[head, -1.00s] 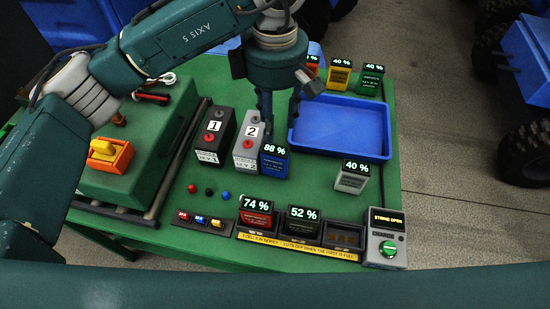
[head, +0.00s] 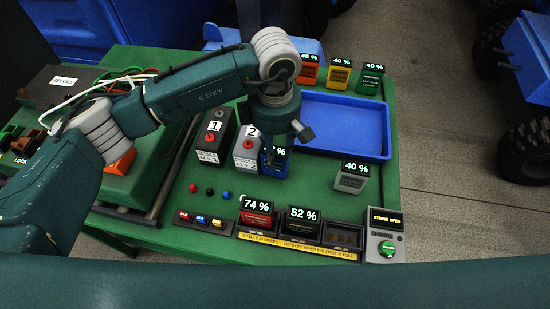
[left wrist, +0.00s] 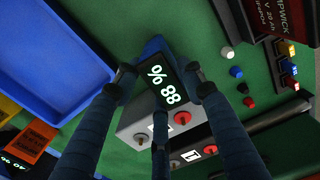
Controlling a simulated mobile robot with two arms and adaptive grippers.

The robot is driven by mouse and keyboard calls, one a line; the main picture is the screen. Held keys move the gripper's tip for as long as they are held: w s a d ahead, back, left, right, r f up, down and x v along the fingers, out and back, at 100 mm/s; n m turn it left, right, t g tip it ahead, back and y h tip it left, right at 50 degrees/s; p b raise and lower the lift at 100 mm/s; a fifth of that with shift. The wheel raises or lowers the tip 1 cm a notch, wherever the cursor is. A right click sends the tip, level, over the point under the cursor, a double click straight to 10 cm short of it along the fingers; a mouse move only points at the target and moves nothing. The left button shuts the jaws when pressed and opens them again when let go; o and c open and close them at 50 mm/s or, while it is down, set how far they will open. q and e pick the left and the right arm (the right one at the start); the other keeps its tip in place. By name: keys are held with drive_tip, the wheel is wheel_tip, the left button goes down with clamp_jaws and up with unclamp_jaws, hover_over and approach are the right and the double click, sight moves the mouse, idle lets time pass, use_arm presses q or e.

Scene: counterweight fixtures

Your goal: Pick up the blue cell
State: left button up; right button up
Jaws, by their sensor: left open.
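In the left wrist view the blue cell (left wrist: 152,47) shows a dark display reading 88 %. My left gripper (head: 274,152) points down over the cell. In the left wrist view the open fingers of my left gripper (left wrist: 161,84) are spread on different sides of the cell's top. I cannot tell whether any finger touches it. My right gripper is not in view.
A blue tray (head: 386,150) lies behind and to the right. A grey 40 % cell (head: 351,182) stands in front of it. The red 74 % cell (head: 257,217) and black 52 % cell (head: 302,226) sit in the charger along the front. Box 1 (head: 210,140) stands left of box 2.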

use_arm(q)
drive_tip(key=shift+f, duration=0.2)
clamp_jaws()
drive_tip(key=shift+w, duration=0.1)
drive_tip(key=shift+r, duration=0.2)
